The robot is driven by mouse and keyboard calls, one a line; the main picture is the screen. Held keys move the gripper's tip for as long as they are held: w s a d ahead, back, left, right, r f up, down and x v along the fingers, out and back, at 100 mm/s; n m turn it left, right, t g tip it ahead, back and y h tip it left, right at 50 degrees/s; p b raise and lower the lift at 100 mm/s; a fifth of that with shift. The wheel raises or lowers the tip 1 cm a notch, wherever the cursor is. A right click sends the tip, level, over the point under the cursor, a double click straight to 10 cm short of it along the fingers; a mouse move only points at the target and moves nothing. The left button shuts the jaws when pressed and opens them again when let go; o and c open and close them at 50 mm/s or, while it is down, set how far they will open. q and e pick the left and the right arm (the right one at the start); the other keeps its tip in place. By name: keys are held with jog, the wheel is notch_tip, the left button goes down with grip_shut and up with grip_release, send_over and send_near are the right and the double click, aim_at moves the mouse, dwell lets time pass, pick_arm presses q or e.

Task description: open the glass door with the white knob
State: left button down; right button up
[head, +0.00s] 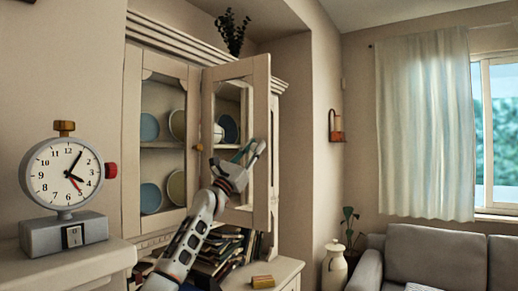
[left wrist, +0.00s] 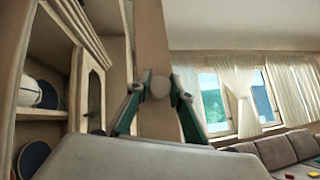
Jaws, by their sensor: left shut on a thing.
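The glass door (head: 262,135) on the right of the cream cabinet stands ajar, swung outward from the cabinet front. My left gripper (head: 248,152) is at this door's frame. In the left wrist view, the white knob (left wrist: 160,88) sits between the two fingertips of my left gripper (left wrist: 159,92), which are shut on it. The pale door edge (left wrist: 150,40) rises behind the knob. In the head view I cannot make out the knob behind the fingers. My right gripper is in neither view.
The left glass door (head: 158,130) is shut and has an orange knob (head: 199,147). Plates stand on the shelves behind it. Books (head: 215,250) fill the space below. A stopwatch-like clock (head: 64,175) stands at left. A grey sofa (head: 430,255) is at right.

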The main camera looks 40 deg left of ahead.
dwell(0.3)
pick_arm(q)
jog(key=c, duration=1.8)
grip_release()
jog(key=shift+o, duration=0.2)
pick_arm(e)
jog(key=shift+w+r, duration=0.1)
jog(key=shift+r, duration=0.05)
pick_arm(q)
jog(key=shift+f, duration=0.1)
jog(key=shift+v, duration=2)
jog(key=shift+s+d+f, duration=0.3)
jog(key=shift+d+f, duration=0.05)
jog(key=shift+f, duration=0.3)
jog(key=shift+s+d+f, duration=0.3)
jog(key=shift+d+f, duration=0.1)
jog(key=shift+f, duration=0.25)
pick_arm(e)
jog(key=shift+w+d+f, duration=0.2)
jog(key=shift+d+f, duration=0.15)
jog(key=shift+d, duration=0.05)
pick_arm(q)
jog(key=shift+r, duration=0.1)
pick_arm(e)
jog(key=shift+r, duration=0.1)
